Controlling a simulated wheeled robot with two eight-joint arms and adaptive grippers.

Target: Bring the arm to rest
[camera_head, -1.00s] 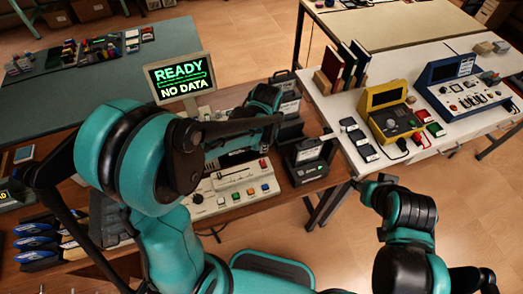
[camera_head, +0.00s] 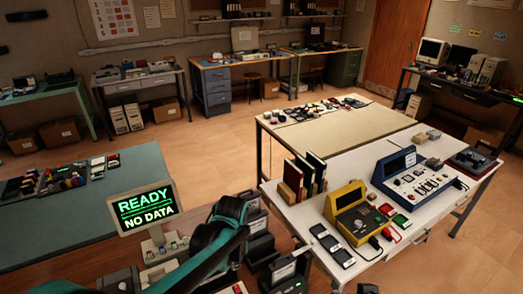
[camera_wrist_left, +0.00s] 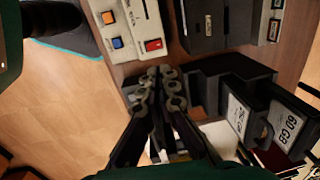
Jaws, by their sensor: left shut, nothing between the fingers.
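My left arm (camera_head: 205,262), teal and black, comes in at the bottom left of the head view, over the brown bench with the console. Its gripper's fingers are hard to make out there. In the left wrist view my left gripper (camera_wrist_left: 164,80) has its dark fingers together and empty. They are above the bench, between a pale panel with coloured buttons (camera_wrist_left: 130,30) and dark drive docks (camera_wrist_left: 235,75). Only a small dark piece, apparently of my right arm (camera_head: 368,288), shows at the bottom edge of the head view; its fingers are outside the picture.
A screen (camera_head: 145,207) reading "READY NO DATA" stands close to my left arm. A white table (camera_head: 400,240) at the right holds a yellow device (camera_head: 352,212), a blue device (camera_head: 400,170) and upright books. Open floor (camera_head: 215,145) lies beyond the benches.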

